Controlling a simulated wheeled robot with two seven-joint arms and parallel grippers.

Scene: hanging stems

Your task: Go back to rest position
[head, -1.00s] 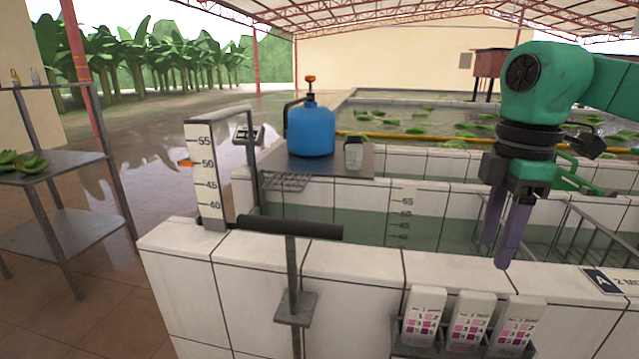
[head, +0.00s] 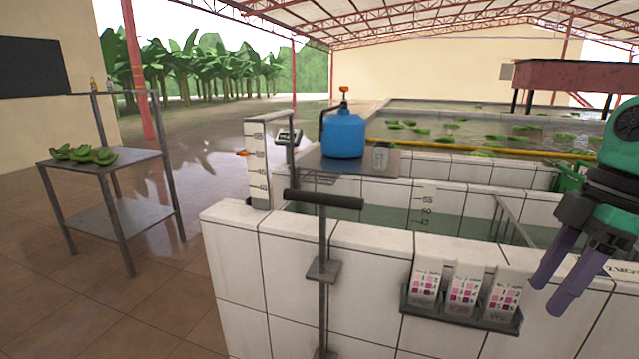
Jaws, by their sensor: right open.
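My right gripper (head: 556,292) is at the right edge of the head view. Its two purple fingers point down and to the left, apart and empty. It hangs in front of the tiled tank wall, to the right of the test-strip rack, and touches nothing that I can see. Part of its green arm is cut off by the picture's edge. My left gripper is not in view.
A white-tiled tank (head: 275,265) stands ahead, with a T-handled post (head: 322,235) before it. A rack (head: 455,308) of colour-chart packs hangs on its wall. A blue jug (head: 344,135) sits on a metal shelf. A metal stand (head: 125,210) holds green bananas (head: 85,153).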

